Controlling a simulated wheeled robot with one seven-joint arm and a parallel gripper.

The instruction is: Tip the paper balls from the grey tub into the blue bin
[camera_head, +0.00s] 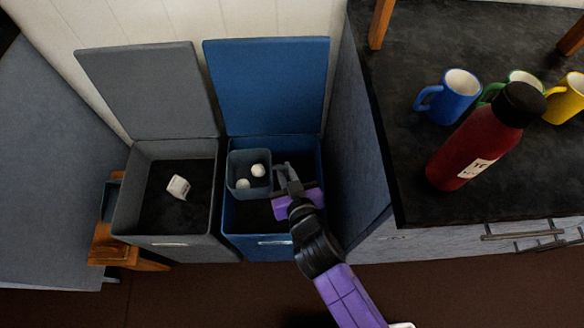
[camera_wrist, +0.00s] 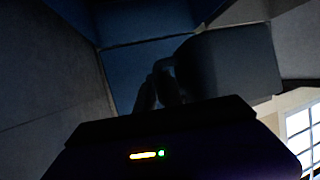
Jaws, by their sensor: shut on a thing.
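The grey tub (camera_head: 235,187) is a small square container in the head view, over the opening of the blue bin (camera_head: 229,224). Two white paper balls (camera_head: 250,176) show inside the tub. The blue bin's lid (camera_head: 268,85) stands open against the wall. My gripper (camera_head: 281,178) is at the tub's right side, shut on it. In the dark wrist view, the tub (camera_wrist: 225,65) shows as a dim block just beyond the fingers. How high the tub is above the bin floor is hard to tell.
A grey bin (camera_head: 168,240) with an open lid stands left of the blue bin, with a white crumpled item (camera_head: 178,187) inside. A counter (camera_head: 400,170) at the right holds a red bottle (camera_head: 475,145) and a blue mug (camera_head: 448,97). A wooden stool (camera_head: 105,245) stands at the left.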

